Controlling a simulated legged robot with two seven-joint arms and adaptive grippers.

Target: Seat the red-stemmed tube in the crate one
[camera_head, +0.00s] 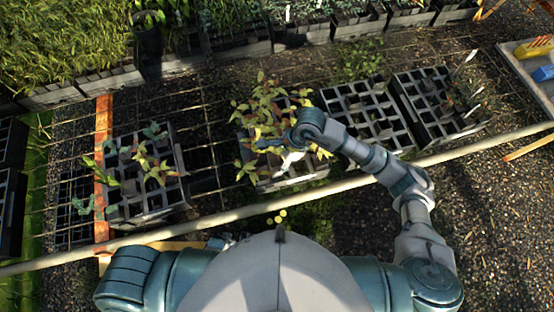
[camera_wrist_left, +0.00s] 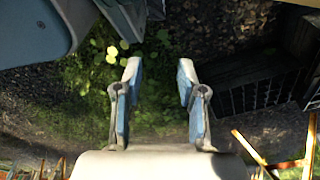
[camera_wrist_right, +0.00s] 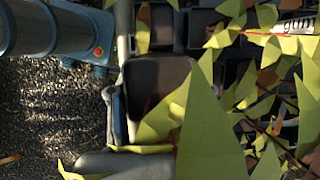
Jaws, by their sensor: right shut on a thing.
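My right gripper (camera_head: 285,152) is low among yellow-green leaved plants (camera_head: 262,100) at the middle crate (camera_head: 292,183). It is shut on a tube there, mostly hidden by leaves and the hand. In the right wrist view, large yellow-green leaves (camera_wrist_right: 215,120) and thin reddish stems cover much of the hand and crate cells. I cannot tell whether the held tube is clear of its cell. My left gripper (camera_wrist_left: 158,82) is open and empty above ground plants. A left crate (camera_head: 150,207) holds several leafy tubes. A mostly empty crate (camera_head: 365,115) stands right of the middle one.
A long pale pole (camera_head: 240,212) runs across in front of the crates. Planted trays line the back. A grey tray (camera_head: 530,70) with yellow and blue items is at far right.

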